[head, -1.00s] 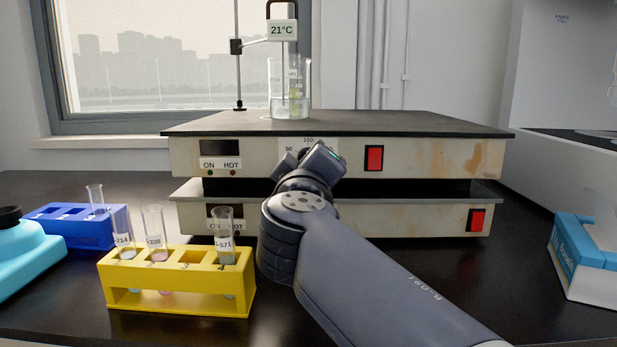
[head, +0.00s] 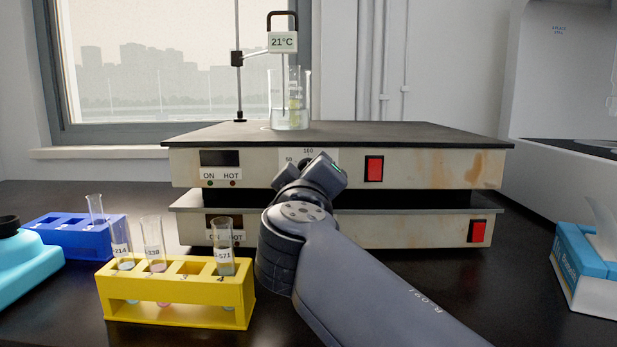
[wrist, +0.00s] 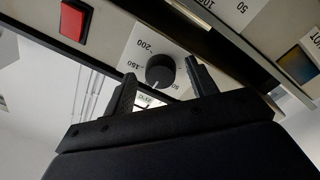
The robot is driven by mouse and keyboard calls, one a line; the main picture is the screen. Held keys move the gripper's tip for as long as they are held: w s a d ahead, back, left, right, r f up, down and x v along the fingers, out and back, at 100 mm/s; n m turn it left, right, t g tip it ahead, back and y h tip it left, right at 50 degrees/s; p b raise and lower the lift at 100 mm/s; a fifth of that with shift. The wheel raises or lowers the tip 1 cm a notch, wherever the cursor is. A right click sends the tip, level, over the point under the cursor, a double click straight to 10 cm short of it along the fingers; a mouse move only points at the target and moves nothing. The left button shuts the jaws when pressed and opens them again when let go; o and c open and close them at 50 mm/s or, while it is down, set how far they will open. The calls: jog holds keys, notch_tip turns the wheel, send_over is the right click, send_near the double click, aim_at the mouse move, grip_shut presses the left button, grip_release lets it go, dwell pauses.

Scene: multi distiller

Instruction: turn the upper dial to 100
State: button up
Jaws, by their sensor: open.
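The upper dial (wrist: 160,70) is a round black knob on the pale front panel of the upper hotplate (head: 455,160). My gripper (wrist: 161,72) is open, with one finger on each side of the dial. Whether the fingers touch it I cannot tell. In the head view my gripper (head: 322,176) hides most of the dial; the 50 and 100 marks show above it.
A red switch (head: 374,169) sits right of the dial. A lower hotplate (head: 400,235) is directly beneath. A beaker (head: 290,105) with a 21°C thermometer stands on top. A yellow tube rack (head: 180,312) stands front left, a blue rack (head: 75,232) behind it, a tissue box (head: 590,270) at right.

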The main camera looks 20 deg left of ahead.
jog(key=p+v, duration=0.1)
jog(key=v, duration=0.9)
jog(key=shift+s, duration=0.4)
jog(key=shift+w, duration=0.1)
jog(key=x, duration=1)
jog(key=shift+w+b, duration=0.3)
jog(key=shift+b, duration=0.15)
